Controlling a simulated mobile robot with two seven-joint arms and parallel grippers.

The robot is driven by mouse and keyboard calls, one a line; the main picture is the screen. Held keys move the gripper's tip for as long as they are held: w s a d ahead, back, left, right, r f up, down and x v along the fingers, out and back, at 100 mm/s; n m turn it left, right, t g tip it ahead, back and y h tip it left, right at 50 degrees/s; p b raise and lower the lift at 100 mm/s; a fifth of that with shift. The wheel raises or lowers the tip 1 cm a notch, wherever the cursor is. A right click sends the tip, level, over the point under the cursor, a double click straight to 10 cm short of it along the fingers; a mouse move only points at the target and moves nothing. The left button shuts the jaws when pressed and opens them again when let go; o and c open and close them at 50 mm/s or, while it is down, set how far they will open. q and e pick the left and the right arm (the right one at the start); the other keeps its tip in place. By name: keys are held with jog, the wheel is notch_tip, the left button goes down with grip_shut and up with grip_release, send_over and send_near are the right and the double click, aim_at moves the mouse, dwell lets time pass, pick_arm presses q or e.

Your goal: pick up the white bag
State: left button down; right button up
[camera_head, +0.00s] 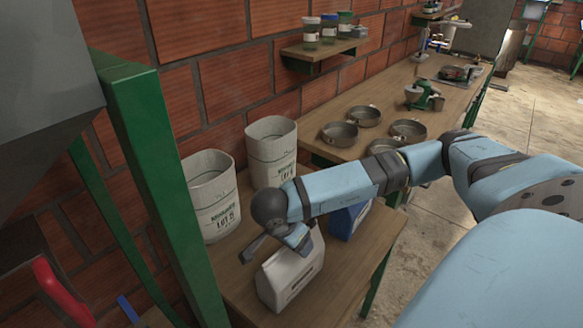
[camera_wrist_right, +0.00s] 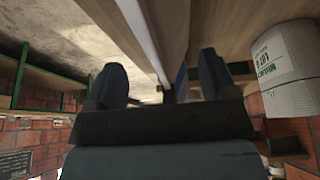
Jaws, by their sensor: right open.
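The white bag (camera_head: 290,277) stands upright on the wooden table near its front left part, with print on its side. My right gripper (camera_head: 276,246) is at the top of the bag, its fingers spread. The gripper and wrist hide part of the bag's top. In the right wrist view the open fingers (camera_wrist_right: 161,80) stand wide apart, with a pale strip between them that may be the bag; I cannot tell whether they touch it. My left gripper is not in view.
A blue bag (camera_head: 345,221) stands close behind the white bag, partly hidden by my arm. Two tall printed sacks (camera_head: 212,197) (camera_head: 271,152) stand by the brick wall. A green post (camera_head: 160,185) rises at the left. Metal pans (camera_head: 340,134) sit on the farther bench.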

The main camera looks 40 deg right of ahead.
jog(key=shift+x, duration=1.45)
grip_shut()
jog(key=shift+r, duration=0.1)
jog(key=shift+w+r, duration=0.1)
